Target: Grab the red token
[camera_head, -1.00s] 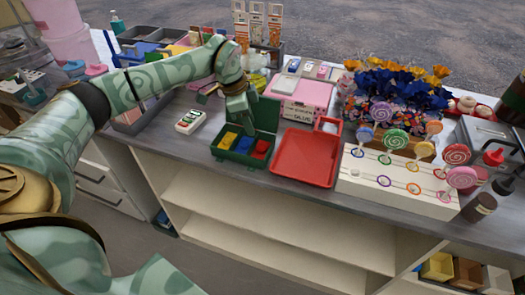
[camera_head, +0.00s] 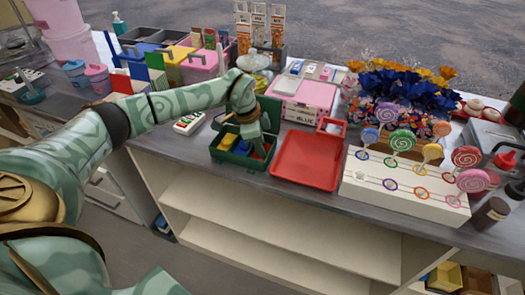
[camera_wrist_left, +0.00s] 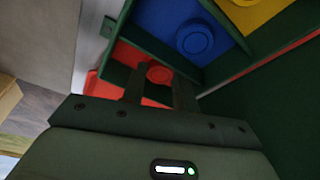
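The red token (camera_wrist_left: 159,74) lies in one compartment of a dark green box (camera_head: 226,160). It has a round raised knob. In the left wrist view the knob shows between the tips of my left gripper (camera_wrist_left: 158,88), whose two fingers stand apart. I see no clear contact between fingers and knob. In the head view my left gripper (camera_head: 258,148) reaches down into the right side of the box and mostly hides the red token. A blue token (camera_wrist_left: 195,40) and a yellow token (camera_head: 228,141) lie in the neighbouring compartments. My right gripper is not in view.
A red tray (camera_head: 305,160) stands close to the right of the box. Behind are a pink box (camera_head: 306,101) and the green box's raised lid. A white lollipop stand (camera_head: 405,196) is further right. The white-and-green card (camera_head: 188,123) lies to the left.

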